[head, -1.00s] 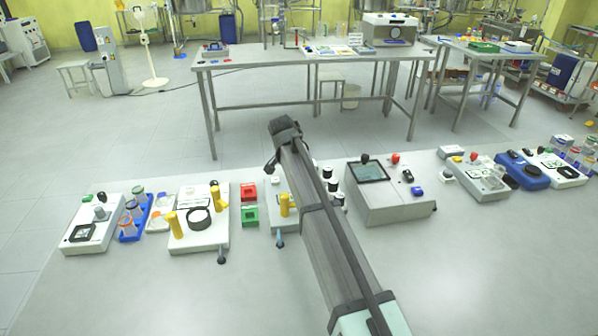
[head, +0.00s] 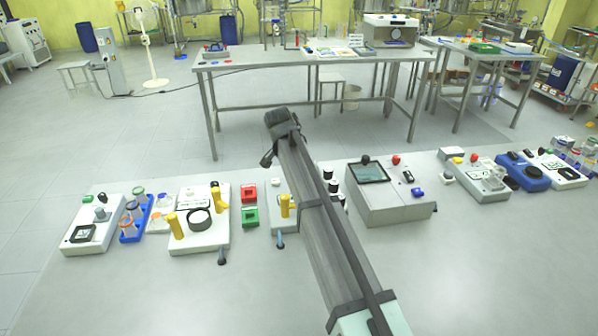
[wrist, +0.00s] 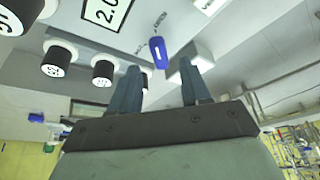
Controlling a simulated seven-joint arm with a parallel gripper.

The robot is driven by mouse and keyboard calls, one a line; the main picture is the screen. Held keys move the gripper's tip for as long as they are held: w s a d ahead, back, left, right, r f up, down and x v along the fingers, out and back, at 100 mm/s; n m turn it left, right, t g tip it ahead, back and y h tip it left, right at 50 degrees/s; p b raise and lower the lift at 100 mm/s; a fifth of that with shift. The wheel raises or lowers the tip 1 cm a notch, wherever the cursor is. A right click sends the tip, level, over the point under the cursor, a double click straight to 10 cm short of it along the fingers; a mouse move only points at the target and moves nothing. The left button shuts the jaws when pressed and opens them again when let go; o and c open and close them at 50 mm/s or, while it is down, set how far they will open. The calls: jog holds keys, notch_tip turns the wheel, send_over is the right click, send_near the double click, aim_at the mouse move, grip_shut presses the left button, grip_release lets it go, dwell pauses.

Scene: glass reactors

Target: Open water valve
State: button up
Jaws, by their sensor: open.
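A blue handle (wrist: 158,52) stands out on a pale panel in the wrist view, with small lettering near it that I cannot read. It looks like a valve lever, but I cannot confirm that it is the water valve. My gripper (wrist: 159,65) is open. Its two dark fingers point toward the panel, one on each side of the handle's near end in the picture, with nothing seen gripped. I cannot tell how deep the gap to the handle is.
A white box with a yellow handle (head: 286,206) stands left of my arm. A grey console (head: 390,193) stands to its right. The bench front is clear.

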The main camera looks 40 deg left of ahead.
jog(key=v, duration=1)
jog(key=shift+s+r, duration=0.1)
jog(key=shift+s, duration=0.05)
